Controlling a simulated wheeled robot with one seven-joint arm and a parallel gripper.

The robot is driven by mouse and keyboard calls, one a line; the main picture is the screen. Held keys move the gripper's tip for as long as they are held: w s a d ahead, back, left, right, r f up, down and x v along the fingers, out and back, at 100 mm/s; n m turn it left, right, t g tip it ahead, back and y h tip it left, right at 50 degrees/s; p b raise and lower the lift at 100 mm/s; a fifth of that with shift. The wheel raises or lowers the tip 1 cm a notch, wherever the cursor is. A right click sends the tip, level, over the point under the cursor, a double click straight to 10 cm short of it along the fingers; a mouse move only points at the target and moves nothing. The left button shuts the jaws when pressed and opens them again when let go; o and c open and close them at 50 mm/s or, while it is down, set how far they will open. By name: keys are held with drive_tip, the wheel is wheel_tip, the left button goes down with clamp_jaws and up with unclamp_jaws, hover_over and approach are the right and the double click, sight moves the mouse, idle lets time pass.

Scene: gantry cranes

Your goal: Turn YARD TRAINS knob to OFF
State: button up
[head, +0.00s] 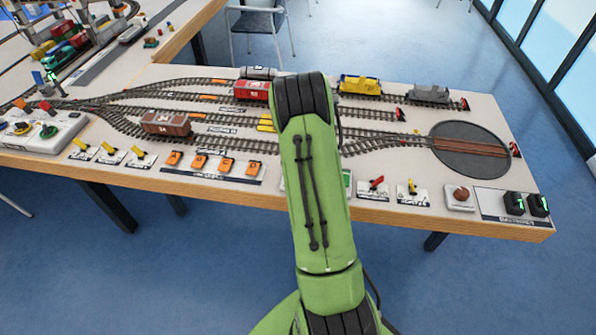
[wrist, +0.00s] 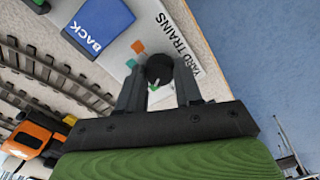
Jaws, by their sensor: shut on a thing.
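The YARD TRAINS knob (wrist: 159,68) is a round black knob on a white panel (wrist: 118,55) in the wrist view. Its label reads YARD TRAINS to the right, beside an orange and a green square. My gripper (wrist: 160,84) is shut on the knob, with one finger on each side. A small white mark shows at the knob's near edge; which setting it points to I cannot tell. In the head view my green arm hides the gripper and the knob; part of a white and green panel (head: 347,182) shows at the arm's right edge.
A blue BACK button (wrist: 97,27) is close by on the same panel in the wrist view. In the head view, a red lever (head: 377,184) and yellow lever (head: 411,187) stand right of my arm. Blue floor is open in front.

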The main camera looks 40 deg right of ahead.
drive_tip(key=n, duration=0.4)
drive_tip(key=shift+n, duration=0.3)
drive_tip(key=n, duration=0.4)
drive_tip(key=shift+n, duration=0.3)
drive_tip(key=o, duration=1)
drive_tip(key=shift+o, duration=0.2)
wheel_tip(320, 180, up, 16)
drive_tip(key=p, duration=0.3)
drive_tip(key=shift+f, duration=0.1)
